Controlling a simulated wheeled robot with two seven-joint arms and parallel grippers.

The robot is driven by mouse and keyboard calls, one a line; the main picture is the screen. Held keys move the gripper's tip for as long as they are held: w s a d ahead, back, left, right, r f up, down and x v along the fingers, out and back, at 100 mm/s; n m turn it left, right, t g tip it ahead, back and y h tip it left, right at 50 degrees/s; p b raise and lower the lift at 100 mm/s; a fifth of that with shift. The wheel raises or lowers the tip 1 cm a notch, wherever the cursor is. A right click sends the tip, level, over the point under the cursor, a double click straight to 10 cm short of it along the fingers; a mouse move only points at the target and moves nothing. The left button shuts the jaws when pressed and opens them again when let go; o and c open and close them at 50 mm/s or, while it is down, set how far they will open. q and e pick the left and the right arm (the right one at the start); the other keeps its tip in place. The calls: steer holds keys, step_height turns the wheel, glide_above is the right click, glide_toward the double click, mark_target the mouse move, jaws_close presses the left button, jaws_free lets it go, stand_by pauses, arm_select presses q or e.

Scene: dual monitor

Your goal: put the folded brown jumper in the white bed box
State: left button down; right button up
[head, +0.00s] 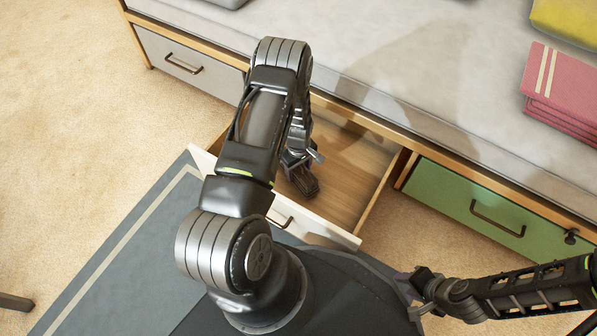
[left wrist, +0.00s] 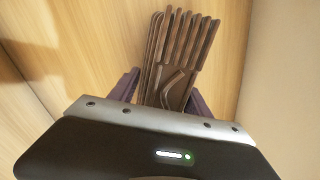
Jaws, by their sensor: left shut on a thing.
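The folded brown jumper (head: 304,181) is a small dark brown ribbed bundle. My left gripper (head: 297,163) is shut on it, inside the open white bed box (head: 335,238). In the left wrist view the jumper (left wrist: 180,60) stands out between the two fingers (left wrist: 163,92), over the wooden bottom of the box. I cannot tell whether it touches that bottom. The left arm hides part of the box. My right gripper (head: 424,288) is at the lower right, empty, away from the box, with its fingers apart.
A grey drawer (head: 185,62) and a green drawer (head: 480,205) flank the box, both shut. Folded red cloths (head: 565,90) and a yellow item (head: 568,20) lie on the mattress (head: 420,70). A blue-grey rug (head: 130,265) covers the floor at the left.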

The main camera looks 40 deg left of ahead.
arm_select(q)
steer(key=shift+f, duration=0.35)
steer(key=shift+f, duration=0.15)
steer(key=shift+c, duration=2.4)
jaws_free()
steer(key=shift+r, duration=0.5)
step_height(320, 180, up, 11)
steer(key=p, duration=0.4)
steer(key=shift+f+p, duration=0.2)
steer(key=shift+p, duration=0.15)
steer(key=shift+r, duration=0.35)
